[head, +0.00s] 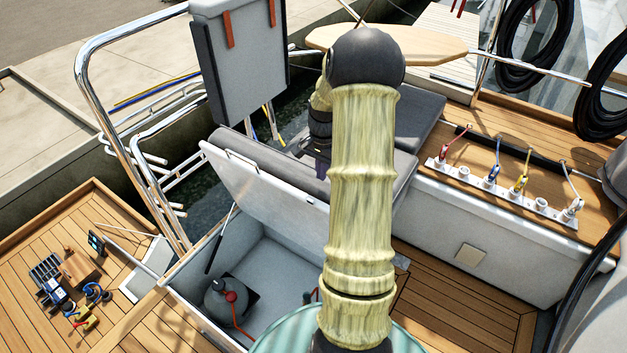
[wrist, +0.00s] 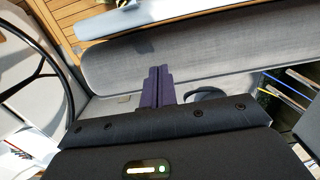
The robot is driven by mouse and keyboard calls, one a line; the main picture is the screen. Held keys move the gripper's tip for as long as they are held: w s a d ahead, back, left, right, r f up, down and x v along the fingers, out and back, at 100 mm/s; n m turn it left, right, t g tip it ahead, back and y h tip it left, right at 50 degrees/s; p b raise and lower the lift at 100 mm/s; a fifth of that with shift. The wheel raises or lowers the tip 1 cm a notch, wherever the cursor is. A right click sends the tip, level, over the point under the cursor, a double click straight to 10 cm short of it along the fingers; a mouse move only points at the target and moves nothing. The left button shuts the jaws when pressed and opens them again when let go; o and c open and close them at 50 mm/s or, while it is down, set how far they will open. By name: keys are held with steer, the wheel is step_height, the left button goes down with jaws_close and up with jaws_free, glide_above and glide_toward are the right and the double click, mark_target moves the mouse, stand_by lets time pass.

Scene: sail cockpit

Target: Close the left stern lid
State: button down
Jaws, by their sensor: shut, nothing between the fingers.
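The left stern lid (head: 262,188) stands raised and tilted back, with its white inner face and a metal handle toward me in the head view. A grey cushion (head: 262,152) shows along its back. Below it the locker (head: 268,258) is open. My gripper (head: 321,165) is partly hidden by my arm in the head view, on the cushion side of the lid. In the wrist view my gripper's purple fingers (wrist: 161,72) are together and empty, pointing toward a grey cushioned surface (wrist: 215,50). I cannot tell whether they touch it.
A grey gas bottle (head: 217,298) with a red fitting stands in the locker, and a dark strut (head: 220,240) props the lid. A steel rail (head: 88,85) and an upright padded panel (head: 240,60) stand behind. A bench (head: 490,235) with coloured levers is at right.

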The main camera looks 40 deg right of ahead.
mark_target(313, 185)
steer(key=a, duration=0.1)
steer(key=s+a+f+p, duration=0.1)
steer(key=a+p, duration=0.1)
steer(key=shift+s+a+f, duration=0.2)
steer(key=shift+a+f, duration=0.15)
steer(key=shift+f, duration=0.1)
steer(key=shift+a, duration=0.1)
